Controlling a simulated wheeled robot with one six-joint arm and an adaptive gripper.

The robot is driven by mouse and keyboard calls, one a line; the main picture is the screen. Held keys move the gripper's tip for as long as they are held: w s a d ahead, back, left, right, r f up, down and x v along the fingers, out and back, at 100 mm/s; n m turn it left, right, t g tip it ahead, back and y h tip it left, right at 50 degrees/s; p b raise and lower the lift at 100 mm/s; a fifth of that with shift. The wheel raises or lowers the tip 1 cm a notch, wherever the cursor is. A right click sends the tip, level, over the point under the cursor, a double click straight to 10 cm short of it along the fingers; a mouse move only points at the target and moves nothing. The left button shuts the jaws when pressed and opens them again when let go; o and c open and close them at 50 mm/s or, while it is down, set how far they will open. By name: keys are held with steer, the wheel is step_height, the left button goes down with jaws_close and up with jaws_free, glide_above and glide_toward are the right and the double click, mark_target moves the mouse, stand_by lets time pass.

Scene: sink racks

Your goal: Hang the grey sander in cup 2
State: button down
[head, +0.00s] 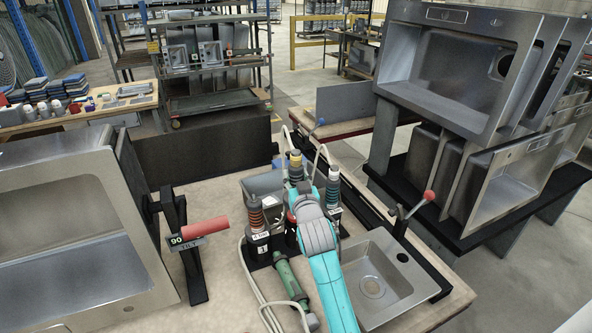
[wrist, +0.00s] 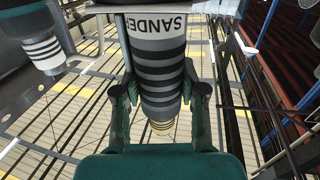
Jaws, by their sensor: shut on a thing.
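The grey sander (wrist: 160,75) fills the middle of the wrist view. It has dark ribbed bands, a yellow end and a white "SANDER" label. My gripper (wrist: 160,100) is shut on it, one finger on each side. In the head view a dark ribbed tool with a yellow top (head: 295,165) stands behind my teal arm and appears to be this sander. My gripper and the sander's lower part are hidden there by the arm. The tool rack has a left cup marked 1 (head: 259,245). Cup 2 is hidden, so I cannot tell whether the sander sits in it.
An orange-banded tool (head: 256,213) stands left of my arm, and a green-banded tool (head: 333,189) right. A green tool (head: 290,280) lies in front with cables beside it. A small sink (head: 385,285) is at right, a large sink (head: 70,240) at left. A red handle (head: 203,227) juts out.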

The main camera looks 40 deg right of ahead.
steer(key=shift+f, duration=3.5)
steer(key=shift+f, duration=0.5)
steer(key=c, duration=0.6)
jaws_free()
steer(key=shift+f, duration=0.2)
steer(key=v, duration=1.2)
steer(key=shift+r, duration=0.15)
